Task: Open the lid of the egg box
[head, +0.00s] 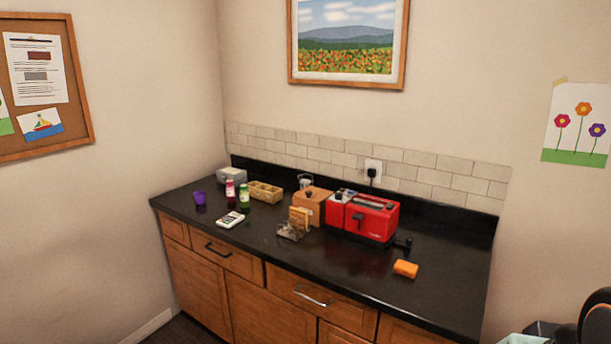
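A small pale grey box (231,174) sits at the back left corner of the black counter, against the wall. It looks shut and may be the egg box, but it is too small to be sure. Beside it on the right is a tan, divided box or basket (265,191) with an open top; I cannot tell what it holds. A pink-red bottle (230,189) and a green bottle (244,197) stand just in front of these two. My gripper is not in view.
The counter's front right is mostly clear. Dark round objects show at bottom right.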

